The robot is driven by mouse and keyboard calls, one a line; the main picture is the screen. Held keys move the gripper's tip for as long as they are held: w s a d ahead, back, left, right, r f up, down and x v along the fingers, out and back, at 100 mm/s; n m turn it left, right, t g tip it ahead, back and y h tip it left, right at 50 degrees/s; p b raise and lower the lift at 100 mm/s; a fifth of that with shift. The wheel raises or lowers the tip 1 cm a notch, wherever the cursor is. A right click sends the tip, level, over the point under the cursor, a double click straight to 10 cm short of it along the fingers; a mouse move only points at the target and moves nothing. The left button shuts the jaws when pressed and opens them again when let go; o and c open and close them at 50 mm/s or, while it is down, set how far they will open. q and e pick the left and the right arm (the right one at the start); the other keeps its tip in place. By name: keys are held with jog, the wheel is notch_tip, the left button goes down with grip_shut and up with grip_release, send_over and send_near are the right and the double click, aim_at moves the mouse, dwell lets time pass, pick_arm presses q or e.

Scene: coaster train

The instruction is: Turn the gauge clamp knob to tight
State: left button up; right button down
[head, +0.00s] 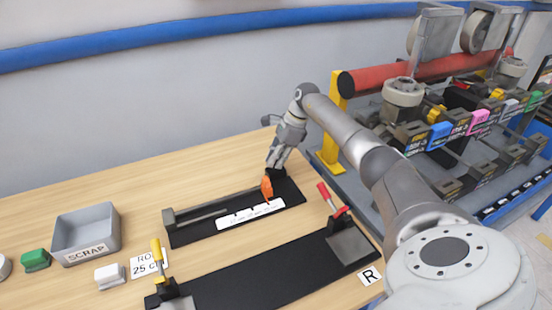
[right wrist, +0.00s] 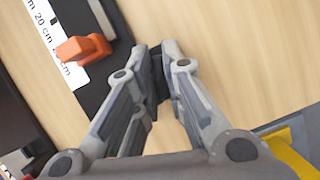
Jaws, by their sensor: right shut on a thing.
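The length gauge has a black base (head: 290,188) with a grey bar and a white scale (head: 250,214). An orange stop (head: 267,187) sits near the right end of the scale; it also shows in the right wrist view (right wrist: 85,48). My right gripper (head: 274,165) is low at the far right end of the gauge, just behind the orange stop. In the right wrist view its fingers (right wrist: 156,52) are shut on a small dark piece (right wrist: 157,78), which seems to be the clamp knob. The fingers mostly hide it, so its turn cannot be read. My left gripper is not in view.
In front lies a second black fixture (head: 260,275) with a red-handled clamp (head: 331,197) and a yellow-handled clamp (head: 158,252). A grey SCRAP bin (head: 85,232) stands at left, near green (head: 36,260) and white (head: 109,275) blocks. The table behind the gauge is clear.

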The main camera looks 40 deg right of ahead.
jog(key=m+t+h, duration=0.1)
jog(key=m, duration=0.3)
jog(key=shift+s+p, duration=0.1)
jog(key=shift+p, duration=0.25)
jog(key=m+h, duration=0.1)
jog(key=m, duration=0.2)
jog(key=shift+r+m+t+p, duration=0.1)
jog(key=shift+m+t+p, duration=0.2)
jog(key=shift+t+p, duration=0.1)
jog(key=m+h, duration=0.1)
jog(key=m, duration=0.1)
jog(key=shift+m, duration=0.4)
jog(key=m+h, duration=0.1)
jog(key=m, duration=0.1)
jog(key=shift+m, duration=0.3)
jog(key=m+h+b, duration=0.1)
jog(key=m, duration=0.2)
jog(key=shift+m+h, duration=0.3)
jog(key=shift+h, duration=0.1)
jog(key=m+g+h+b, duration=0.1)
jog(key=m+b, duration=0.1)
jog(key=m, duration=0.2)
jog(key=shift+a+m+b, duration=0.1)
jog(key=shift+m+b, duration=0.2)
jog(key=m+g+h+b, duration=0.1)
jog(key=m, duration=0.2)
jog(key=shift+m+g+b, duration=0.5)
jog(key=shift+m+g, duration=0.2)
jog(key=shift+m, duration=0.9)
